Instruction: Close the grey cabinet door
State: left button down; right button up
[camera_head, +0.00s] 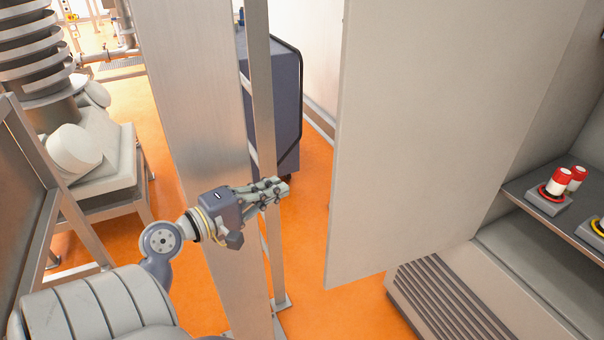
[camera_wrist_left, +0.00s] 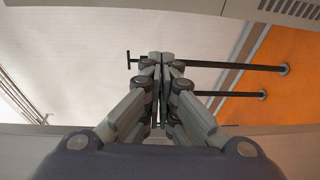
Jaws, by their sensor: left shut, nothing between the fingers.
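The grey cabinet door (camera_head: 420,130) is a large flat panel in the middle right of the head view. It stands open, its free edge toward the left and the orange floor showing below it. The cabinet (camera_head: 500,262) is on the right, with its inside exposed. My left gripper (camera_head: 284,187) is shut and empty, left of the door's free edge, with a visible gap in the head view. Its fingers point right. In the left wrist view the closed fingers (camera_wrist_left: 161,62) show before a pale surface I cannot identify surely. My right gripper is not in view.
A shelf (camera_head: 520,190) in the cabinet holds red-topped buttons (camera_head: 556,183). A slatted vent (camera_head: 440,300) is at the cabinet's base. A metal post (camera_head: 262,110) and a broad metal panel (camera_head: 195,100) stand by my left arm. A dark wheeled unit (camera_head: 285,95) stands behind.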

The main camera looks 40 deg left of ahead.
pick_arm(q)
notch_tip(320, 180, up, 4)
jog(key=s+d+h, duration=0.1)
jog(key=s+d, duration=0.1)
jog(key=w+d+r+p, duration=0.15)
jog(key=w+p, duration=0.25)
jog(key=w, duration=0.6)
jog(key=shift+m+t, duration=0.3)
jog(key=s+d, duration=0.1)
jog(key=d, duration=0.1)
jog(key=s+d, duration=0.1)
jog(key=shift+s+d+f+p, duration=0.2)
jog(key=shift+d+f+p, duration=0.15)
jog(key=shift+f+p, duration=0.05)
